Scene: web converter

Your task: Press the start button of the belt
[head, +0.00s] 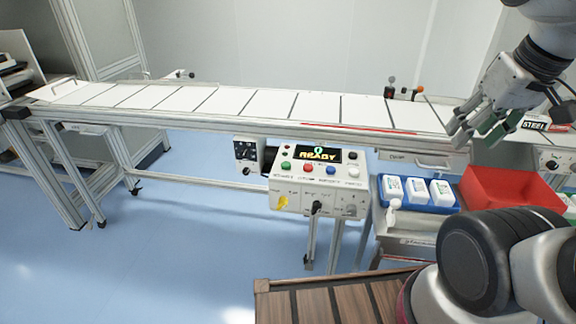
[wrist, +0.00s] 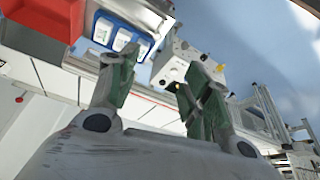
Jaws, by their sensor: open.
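The control box (head: 318,190) hangs at the front of the belt (head: 240,103), near its middle. Its display (head: 310,154) reads READY. My gripper (head: 465,125) is above the belt's right part, to the right of and higher than the box, touching no button. In the wrist view my gripper (wrist: 165,65) has its green-padded fingers apart with nothing between them; the box (wrist: 182,58) shows beyond them.
A blue tray (head: 382,197) with several white bottles and a red bin (head: 510,187) stand right of the box. A slatted wooden surface (head: 330,300) is in the foreground. A yellow key or tag (head: 283,202) is on the box's front. Blue floor (head: 190,240) is clear at left.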

